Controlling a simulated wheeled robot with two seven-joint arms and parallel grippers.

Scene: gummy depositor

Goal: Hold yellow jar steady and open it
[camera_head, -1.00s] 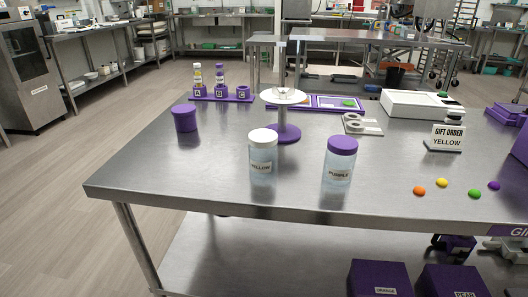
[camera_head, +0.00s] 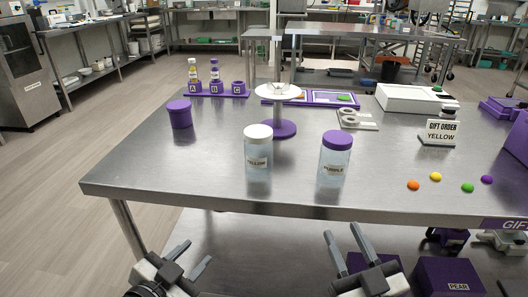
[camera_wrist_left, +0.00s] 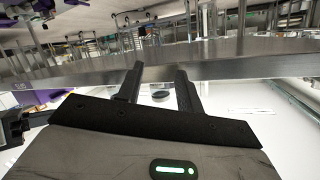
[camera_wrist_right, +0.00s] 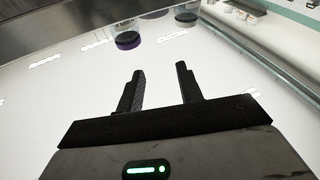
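The yellow jar (camera_head: 258,152) is a clear jar with a white lid and a label reading YELLOW. It stands upright on the steel table near the front edge. A similar jar with a purple lid (camera_head: 335,158) stands to its right. My left gripper (camera_head: 191,257) is open and empty, below and in front of the table edge at the lower left. My right gripper (camera_head: 344,238) is open and empty, also low in front of the table. Both grippers are apart from the jars. The open fingers also show in the left wrist view (camera_wrist_left: 158,82) and the right wrist view (camera_wrist_right: 160,82).
A white round stand with a purple base (camera_head: 277,128) is behind the yellow jar. A purple tub (camera_head: 180,114) is at left. Several coloured gummies (camera_head: 436,177) and a GIFT ORDER YELLOW sign (camera_head: 441,132) are at right. The table's front edge (camera_head: 270,205) lies between grippers and jars.

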